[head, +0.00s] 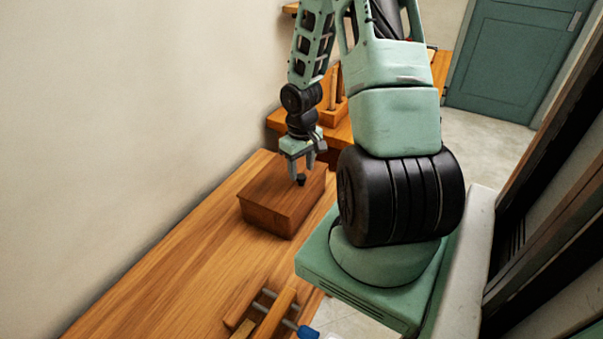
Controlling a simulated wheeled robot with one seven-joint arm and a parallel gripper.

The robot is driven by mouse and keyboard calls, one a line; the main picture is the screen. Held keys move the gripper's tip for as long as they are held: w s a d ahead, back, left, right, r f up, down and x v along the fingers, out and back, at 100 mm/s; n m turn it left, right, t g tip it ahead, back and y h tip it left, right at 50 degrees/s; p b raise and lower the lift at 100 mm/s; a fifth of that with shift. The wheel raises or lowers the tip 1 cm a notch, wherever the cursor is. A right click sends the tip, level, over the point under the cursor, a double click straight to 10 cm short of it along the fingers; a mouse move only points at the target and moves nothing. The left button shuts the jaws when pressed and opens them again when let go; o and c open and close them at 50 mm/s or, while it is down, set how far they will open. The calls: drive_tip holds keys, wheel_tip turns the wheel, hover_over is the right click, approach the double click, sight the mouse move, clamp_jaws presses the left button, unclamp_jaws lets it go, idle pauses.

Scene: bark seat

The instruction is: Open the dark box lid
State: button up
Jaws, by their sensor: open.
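The dark brown wooden box (270,210) stands on the wooden bench, near the bench's far end. Its lid looks closed, with a small dark knob (301,179) on top. My gripper (301,175) points down over the right part of the lid. Its fingers are open, one on each side of the knob as seen here. I cannot tell whether they touch the knob.
The wooden bench (170,265) runs along the pale wall and is clear left of the box. A wooden clamp-like tool (265,315) with a blue handle lies at the near end. Wooden shelving stands behind the box. A green door (515,60) is at the back right.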

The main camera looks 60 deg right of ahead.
drive_tip(key=shift+f, duration=0.9)
clamp_jaws()
drive_tip(key=shift+r, duration=0.15)
